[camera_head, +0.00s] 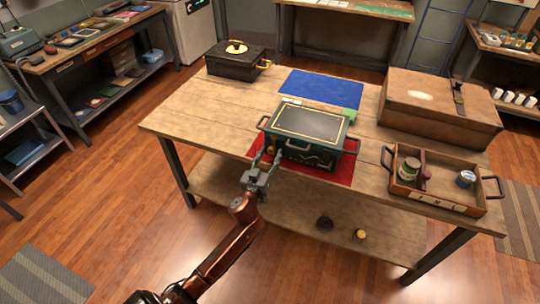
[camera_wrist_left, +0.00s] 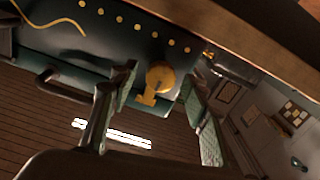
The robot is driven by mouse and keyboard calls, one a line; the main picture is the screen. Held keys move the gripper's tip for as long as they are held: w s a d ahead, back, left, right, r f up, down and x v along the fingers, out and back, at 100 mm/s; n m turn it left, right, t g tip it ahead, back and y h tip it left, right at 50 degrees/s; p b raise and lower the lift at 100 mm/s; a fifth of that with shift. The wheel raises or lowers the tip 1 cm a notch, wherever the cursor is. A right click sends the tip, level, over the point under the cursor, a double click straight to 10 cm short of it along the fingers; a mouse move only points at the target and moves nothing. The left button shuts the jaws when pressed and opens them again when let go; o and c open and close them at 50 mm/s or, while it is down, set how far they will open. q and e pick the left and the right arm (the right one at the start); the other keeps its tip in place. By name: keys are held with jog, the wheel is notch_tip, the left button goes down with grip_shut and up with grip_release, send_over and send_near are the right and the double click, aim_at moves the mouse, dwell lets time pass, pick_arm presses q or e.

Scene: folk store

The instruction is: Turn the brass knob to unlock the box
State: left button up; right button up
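The dark green box (camera_head: 308,125) with gold trim and a gold-edged lid panel sits on a red mat (camera_head: 335,168) at the table's front; its lid is shut. My left gripper (camera_head: 266,157) is at the left part of the box's front, fingers toward it. In the left wrist view the brass knob (camera_wrist_left: 160,77) stands on the box's dark face, beside a row of gold studs. The open fingers of my left gripper (camera_wrist_left: 160,90) lie on either side of the knob; contact cannot be told. In the head view the knob is not clearly visible. My right gripper is not in view.
A wooden tray (camera_head: 437,198) with jars stands right of the box. A large brown case (camera_head: 435,105) is behind it. A blue mat (camera_head: 320,90) lies behind the box, and a black case (camera_head: 232,65) stands back left. The table's left part is clear.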

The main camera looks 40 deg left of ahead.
pick_arm(q)
jog(key=c, duration=1.1)
jog(key=shift+c, duration=0.2)
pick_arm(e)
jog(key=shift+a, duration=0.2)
pick_arm(q)
jog(key=m+p, duration=0.1)
jog(key=m, duration=0.3)
jog(key=m+p, duration=0.1)
jog(key=m, duration=0.3)
jog(key=shift+m, duration=0.3)
jog(key=m, duration=0.4)
jog(key=shift+d+m+p, duration=0.1)
jog(key=shift+m+p, duration=0.2)
jog(key=shift+p, duration=0.05)
jog(key=m, duration=0.5)
jog(key=shift+f+t, duration=0.1)
jog(key=shift+t, duration=0.2)
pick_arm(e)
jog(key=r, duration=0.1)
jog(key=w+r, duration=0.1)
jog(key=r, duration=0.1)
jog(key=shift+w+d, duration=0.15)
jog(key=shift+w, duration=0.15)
